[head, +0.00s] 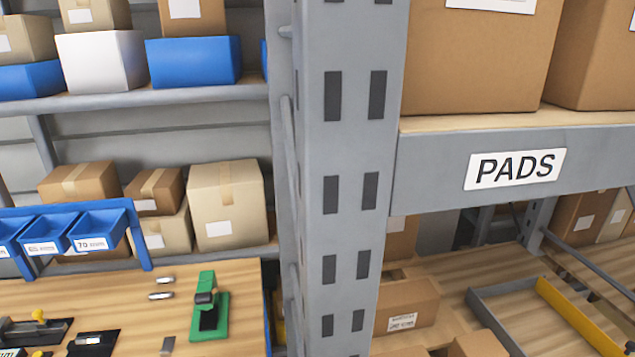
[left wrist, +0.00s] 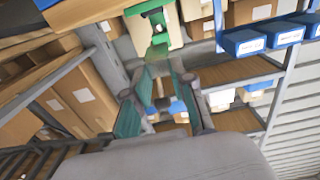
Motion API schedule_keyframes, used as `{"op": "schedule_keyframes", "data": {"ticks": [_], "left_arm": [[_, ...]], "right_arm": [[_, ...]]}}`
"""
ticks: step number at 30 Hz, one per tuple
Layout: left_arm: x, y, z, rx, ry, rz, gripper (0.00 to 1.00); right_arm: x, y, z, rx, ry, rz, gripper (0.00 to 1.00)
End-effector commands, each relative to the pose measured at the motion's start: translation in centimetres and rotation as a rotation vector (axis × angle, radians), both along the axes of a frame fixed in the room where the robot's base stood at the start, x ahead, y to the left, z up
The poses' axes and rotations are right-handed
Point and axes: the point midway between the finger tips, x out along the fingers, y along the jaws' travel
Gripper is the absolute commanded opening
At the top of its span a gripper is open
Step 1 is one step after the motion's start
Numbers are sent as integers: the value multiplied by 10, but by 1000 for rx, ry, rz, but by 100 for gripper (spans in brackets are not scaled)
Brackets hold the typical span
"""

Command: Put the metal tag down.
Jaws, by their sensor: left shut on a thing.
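My left gripper (left wrist: 163,80) shows only in the left wrist view, with green pads inside its two fingers. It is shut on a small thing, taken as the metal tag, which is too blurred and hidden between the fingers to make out. The fingers point toward the wooden workbench, where a green hand press (left wrist: 155,22) stands. In the head view the press (head: 208,308) stands on the workbench (head: 120,318). Small metal pieces lie left of it: one (head: 162,280), a second (head: 161,296) and a third (head: 167,346). My right gripper is in neither view.
A grey rack post (head: 345,140) stands between the workbench and a shelf labelled PADS (head: 430,185). Blue bins (head: 97,230) hang at the bench's left back. Black-based tools (head: 95,343) lie at its front left.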

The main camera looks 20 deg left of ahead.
Motion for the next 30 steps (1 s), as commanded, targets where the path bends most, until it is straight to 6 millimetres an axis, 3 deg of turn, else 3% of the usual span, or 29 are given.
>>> {"op": "schedule_keyframes", "data": {"ticks": [4, 7, 15, 19, 24, 30], "left_arm": [[1, -8, 1, 1, 0, -21, 0], [5, -31, 6, 3, 0, -80, 0], [3, -132, 47, 4, 4, -333, 0], [-6, -168, 70, 3, 3, -422, 0], [-15, -190, 90, 1, 0, -479, 0], [-16, -195, 96, 1, 0, -491, 0]], "right_arm": [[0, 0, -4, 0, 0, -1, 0], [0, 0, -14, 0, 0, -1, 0], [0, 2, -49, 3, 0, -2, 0], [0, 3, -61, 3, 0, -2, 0], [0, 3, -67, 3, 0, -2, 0], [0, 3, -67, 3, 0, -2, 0]]}}
